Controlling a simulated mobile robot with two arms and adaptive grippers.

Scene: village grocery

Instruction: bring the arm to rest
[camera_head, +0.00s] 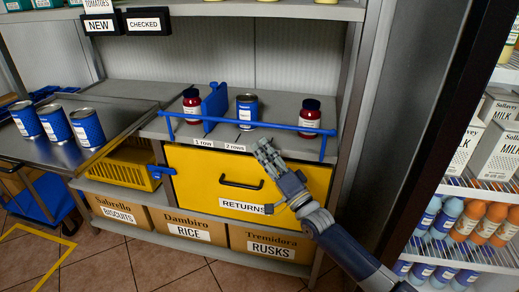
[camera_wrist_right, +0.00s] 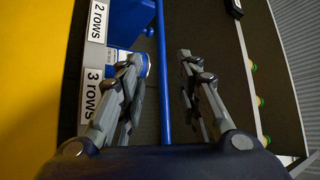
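My right gripper (camera_head: 268,155) is in front of the shelf, at the height of its front edge, above the yellow returns drawer (camera_head: 190,168). In the wrist view my right gripper (camera_wrist_right: 160,62) has its two fingers spread apart, with nothing held between them. A blue rail (camera_wrist_right: 163,25) shows between the fingers, and I cannot tell whether they touch it. My arm reaches in from the lower right of the head view. My left gripper is not in view.
Blue cans (camera_head: 87,128) stand on the left table. A milk fridge (camera_head: 485,185) is at right.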

